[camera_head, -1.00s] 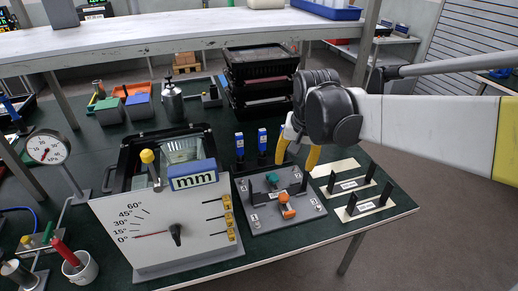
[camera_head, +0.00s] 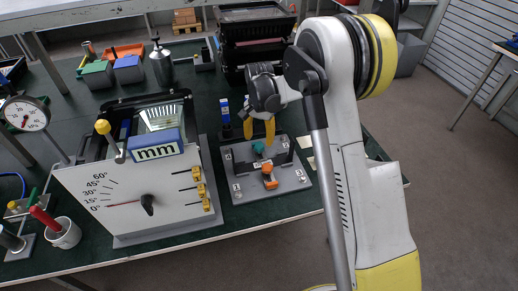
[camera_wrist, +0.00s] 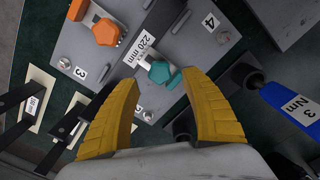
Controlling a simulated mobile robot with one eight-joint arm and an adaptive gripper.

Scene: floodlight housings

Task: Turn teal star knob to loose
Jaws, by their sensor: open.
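The teal star knob (camera_head: 258,147) sits on the grey fixture plate (camera_head: 292,186), behind an orange knob (camera_head: 269,178). In the wrist view the teal knob (camera_wrist: 160,71) lies just ahead of the gap between my yellow fingertips, beside a "220 mm" label. My gripper (camera_head: 259,124) is open and empty, pointing down just behind the teal knob in the head view. It also shows in the wrist view (camera_wrist: 160,82), with its fingers spread wide. I cannot tell whether either finger touches the knob. The orange knob (camera_wrist: 106,31) is at the upper left there.
A blue "Nm" tool (camera_wrist: 296,108) stands close to the right finger in the wrist view. A panel with a dial and yellow clips (camera_head: 130,204) is left of the fixture. Black upright brackets (camera_wrist: 65,122) lie left of the fingers.

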